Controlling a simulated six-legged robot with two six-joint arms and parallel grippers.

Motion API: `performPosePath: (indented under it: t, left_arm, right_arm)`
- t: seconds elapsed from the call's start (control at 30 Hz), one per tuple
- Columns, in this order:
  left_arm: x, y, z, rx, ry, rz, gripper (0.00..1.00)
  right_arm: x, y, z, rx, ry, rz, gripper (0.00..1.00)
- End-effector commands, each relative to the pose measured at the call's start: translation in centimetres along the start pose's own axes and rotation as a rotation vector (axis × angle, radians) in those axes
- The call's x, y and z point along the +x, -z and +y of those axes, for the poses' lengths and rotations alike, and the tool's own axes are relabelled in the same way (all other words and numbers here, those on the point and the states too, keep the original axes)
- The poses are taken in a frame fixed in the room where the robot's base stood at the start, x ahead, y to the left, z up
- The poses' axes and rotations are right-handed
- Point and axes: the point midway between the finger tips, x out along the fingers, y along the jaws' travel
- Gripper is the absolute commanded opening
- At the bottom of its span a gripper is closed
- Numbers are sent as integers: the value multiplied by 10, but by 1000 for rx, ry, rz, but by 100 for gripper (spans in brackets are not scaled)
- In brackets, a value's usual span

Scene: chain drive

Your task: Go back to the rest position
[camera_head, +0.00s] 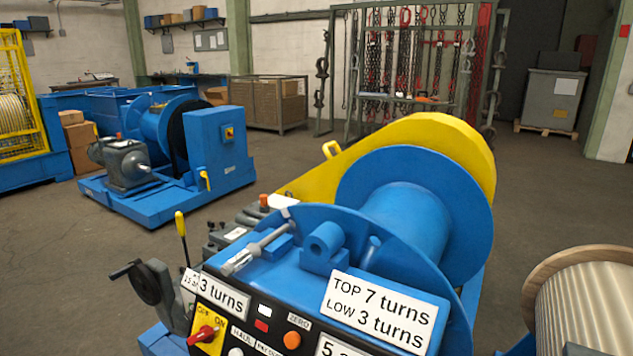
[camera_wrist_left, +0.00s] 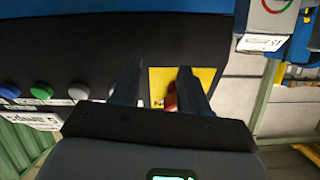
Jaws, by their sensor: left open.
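My left gripper (camera_wrist_left: 160,85) shows only in the left wrist view. Its two dark fingers are apart, with nothing held between them. A yellow switch plate with a red knob (camera_wrist_left: 170,97) shows between and beyond the fingers; I cannot tell whether they touch it. In the head view the same red knob (camera_head: 202,335) is on the yellow plate at the left of the black control panel (camera_head: 262,325). My right gripper is in neither view.
A blue winch drum (camera_head: 400,215) with a yellow guard (camera_head: 440,145) stands behind the panel. A black handwheel (camera_head: 150,283) juts out at left, near a yellow-tipped lever (camera_head: 180,225). A rope reel (camera_head: 590,300) is at right. Open floor lies behind.

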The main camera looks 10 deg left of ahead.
Motion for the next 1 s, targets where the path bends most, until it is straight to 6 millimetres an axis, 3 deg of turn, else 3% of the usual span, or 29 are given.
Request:
performPosePath:
  t: [0.03, 0.1, 0.23, 0.4, 0.6, 0.67, 0.7, 1.0]
  left_arm:
    - [22, -19, 36, -132, -18, -73, 45]
    - [37, -46, 79, -292, -24, -196, 45]
    - [39, -94, 162, -525, -48, -452, 45]
    - [8, -137, 250, -711, -66, -760, 45]
    - [-47, -166, 324, -833, -62, -1073, 45]
    - [-66, -168, 340, -857, -55, -1156, 45]
    - [-69, -145, 330, -857, -50, -1136, 45]
    - [-96, -63, 314, -857, -49, -1129, 45]
  right_arm:
    - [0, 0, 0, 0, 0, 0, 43]
    - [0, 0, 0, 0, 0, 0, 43]
    - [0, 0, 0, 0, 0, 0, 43]
    - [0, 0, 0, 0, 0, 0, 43]
    - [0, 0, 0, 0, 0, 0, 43]
    - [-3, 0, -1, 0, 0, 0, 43]
    - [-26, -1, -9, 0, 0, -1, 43]
    - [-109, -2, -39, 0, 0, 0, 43]
